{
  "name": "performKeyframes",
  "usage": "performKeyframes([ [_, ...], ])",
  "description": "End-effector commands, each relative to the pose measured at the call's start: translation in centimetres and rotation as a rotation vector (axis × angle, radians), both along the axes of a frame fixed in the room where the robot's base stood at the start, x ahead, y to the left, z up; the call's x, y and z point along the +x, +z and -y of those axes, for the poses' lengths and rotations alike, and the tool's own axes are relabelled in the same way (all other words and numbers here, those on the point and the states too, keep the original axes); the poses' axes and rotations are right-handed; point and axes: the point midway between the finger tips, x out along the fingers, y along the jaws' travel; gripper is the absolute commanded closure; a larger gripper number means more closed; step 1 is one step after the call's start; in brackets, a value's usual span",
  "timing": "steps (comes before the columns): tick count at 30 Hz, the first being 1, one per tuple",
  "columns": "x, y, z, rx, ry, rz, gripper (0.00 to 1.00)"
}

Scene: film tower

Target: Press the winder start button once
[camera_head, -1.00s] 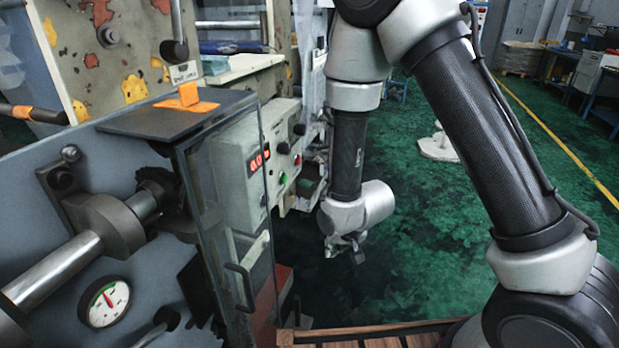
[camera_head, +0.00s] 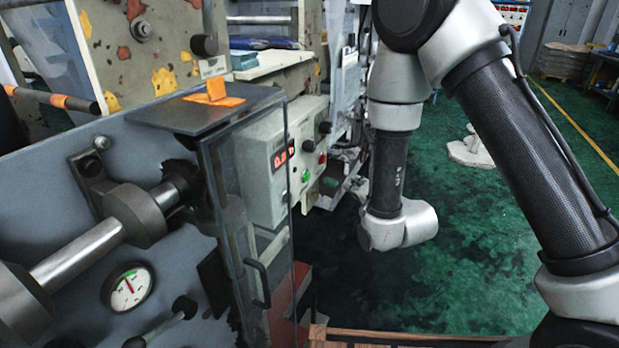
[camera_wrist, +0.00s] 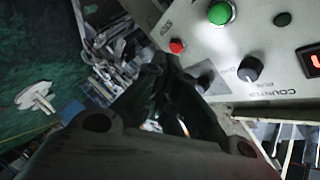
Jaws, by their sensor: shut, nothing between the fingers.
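The control box (camera_head: 262,165) has a pale front with a round green button (camera_head: 306,176), a red button (camera_head: 322,158) and a lit red number display (camera_head: 282,157). In the wrist view the green button (camera_wrist: 220,12) is at the top centre, and the red button (camera_wrist: 176,46) is lower left of it. My gripper (camera_wrist: 158,72) is shut and empty, dark in the wrist view. Its tips show below the red button and appear apart from both buttons.
Black knobs (camera_wrist: 250,69) sit on the panel below the green button. A glass-sided guard (camera_head: 245,200) with a handle stands left of the box in the head view. Loose machine parts (camera_wrist: 115,50) lie beyond the panel. Green floor (camera_head: 450,260) is open to the right.

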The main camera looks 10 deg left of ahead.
Motion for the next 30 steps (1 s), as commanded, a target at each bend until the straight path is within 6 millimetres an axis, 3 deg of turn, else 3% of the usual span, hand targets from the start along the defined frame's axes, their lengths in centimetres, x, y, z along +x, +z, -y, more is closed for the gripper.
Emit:
performKeyframes([
  [5,0.3,0.0,-0.9,0.0,0.002,0.001,1.0],
  [21,2.6,0.0,-7.3,-0.001,0.001,0.0,1.0],
  [30,3.0,0.0,-8.3,-0.001,0.001,-0.001,1.0],
])
